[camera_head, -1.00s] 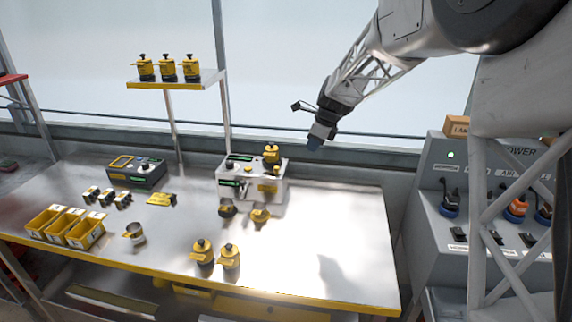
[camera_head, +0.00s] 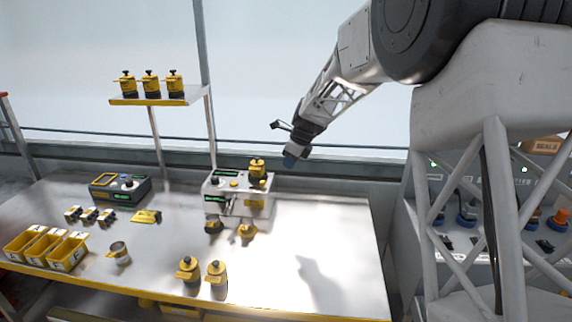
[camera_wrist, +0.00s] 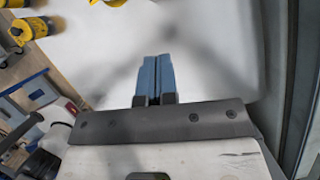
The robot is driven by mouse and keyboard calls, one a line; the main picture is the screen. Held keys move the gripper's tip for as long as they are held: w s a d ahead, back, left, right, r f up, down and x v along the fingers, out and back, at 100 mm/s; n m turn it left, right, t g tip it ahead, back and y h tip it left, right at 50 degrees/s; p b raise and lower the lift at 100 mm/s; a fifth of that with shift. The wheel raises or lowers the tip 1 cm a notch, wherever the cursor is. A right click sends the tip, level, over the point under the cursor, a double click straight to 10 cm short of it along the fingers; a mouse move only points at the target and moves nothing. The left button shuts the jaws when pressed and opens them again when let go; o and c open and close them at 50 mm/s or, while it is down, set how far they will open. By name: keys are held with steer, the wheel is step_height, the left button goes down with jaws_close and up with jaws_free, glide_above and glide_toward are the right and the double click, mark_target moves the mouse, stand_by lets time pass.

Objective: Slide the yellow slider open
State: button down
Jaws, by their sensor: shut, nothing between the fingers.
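A white machine box (camera_head: 212,189) stands at the back of the steel bench in the head view. It has a green display, a yellow button, and a yellow-and-black canister (camera_head: 257,170) on its right side. A small yellow piece (camera_head: 253,204) shows on its front face; I cannot tell for sure whether it is the yellow slider. My gripper (camera_head: 290,162) is in the air to the right of the box and above the bench, apart from it. Its blue fingers (camera_wrist: 152,78) are together and empty in the wrist view, pointing over bare pale surface.
Two yellow canisters (camera_head: 201,274) stand at the bench's front edge. Yellow bins (camera_head: 66,253), a metal cup (camera_head: 119,254) and a dark control box (camera_head: 120,188) are on the left. A shelf (camera_head: 155,100) holds three canisters. The bench's right part (camera_head: 335,240) is clear.

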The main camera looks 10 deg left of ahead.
mark_target(254, 188)
steer(key=shift+w+a+f, duration=0.3)
steer(key=shift+a+f, duration=0.85)
steer(key=shift+f, duration=0.2)
steer(key=shift+w+a+f, duration=0.35)
steer(key=shift+a+f, duration=0.85)
steer(key=shift+f, duration=0.2)
steer(key=shift+w+a+f, duration=0.3)
steer(key=shift+a+f, duration=0.85)
steer(key=shift+f, duration=0.2)
steer(key=shift+a, duration=0.15)
steer(key=shift+a, duration=2)
